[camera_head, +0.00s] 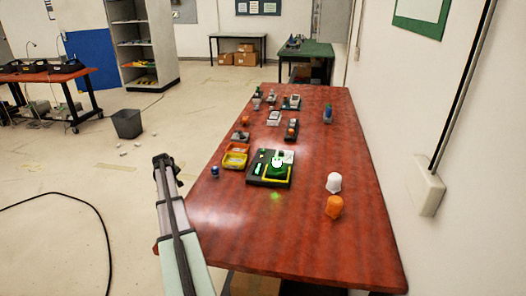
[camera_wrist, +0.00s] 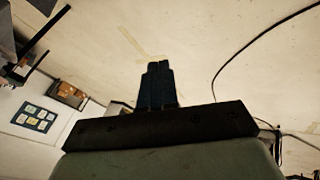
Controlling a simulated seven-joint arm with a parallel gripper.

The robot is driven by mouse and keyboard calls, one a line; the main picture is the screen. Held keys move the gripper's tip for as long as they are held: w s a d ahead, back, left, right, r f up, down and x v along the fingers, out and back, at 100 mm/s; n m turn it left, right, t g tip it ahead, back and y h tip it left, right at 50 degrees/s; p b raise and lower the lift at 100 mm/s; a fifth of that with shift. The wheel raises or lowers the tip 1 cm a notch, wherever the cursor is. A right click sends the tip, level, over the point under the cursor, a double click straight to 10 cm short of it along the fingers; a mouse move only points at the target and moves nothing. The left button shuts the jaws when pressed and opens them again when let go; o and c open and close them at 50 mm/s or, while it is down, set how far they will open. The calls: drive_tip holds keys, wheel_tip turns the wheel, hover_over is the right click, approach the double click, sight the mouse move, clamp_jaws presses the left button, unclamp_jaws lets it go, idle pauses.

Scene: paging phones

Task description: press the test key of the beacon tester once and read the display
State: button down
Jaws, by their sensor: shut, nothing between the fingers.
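A dark board (camera_head: 253,181) on the red table carries a green part with a white round face (camera_head: 277,163), a yellow edge, a small green upright piece and a pale block (camera_head: 287,155). It looks like the beacon tester, but its test key and display are too small to make out. A green glow lies on the table just in front of it. My gripper (camera_head: 163,159) is beside the table's left edge, left of the board and well apart from it. In the wrist view my gripper's fingers (camera_wrist: 158,66) are together and empty, with the floor behind them.
Yellow and orange trays (camera_head: 235,158) stand left of the board, with a small blue item (camera_head: 215,171) nearer me. A white cap (camera_head: 334,182) and an orange cap (camera_head: 334,207) stand to the right. Several small devices occupy the far table. The near table (camera_head: 280,240) is clear.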

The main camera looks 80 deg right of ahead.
drive_tip(key=s+d+r+m+t+y, duration=0.1)
drive_tip(key=s+d+r+m+t, duration=0.35)
drive_tip(key=s+d+r, duration=0.6)
wheel_tip(320, 180, up, 14)
drive_tip(key=m+t+y, duration=0.1)
drive_tip(key=m+t, duration=0.1)
drive_tip(key=m, duration=0.3)
hover_over(265, 150)
drive_tip(key=shift+r, duration=0.2)
drive_tip(key=shift+f, duration=0.1)
drive_tip(key=shift+f, duration=4.35)
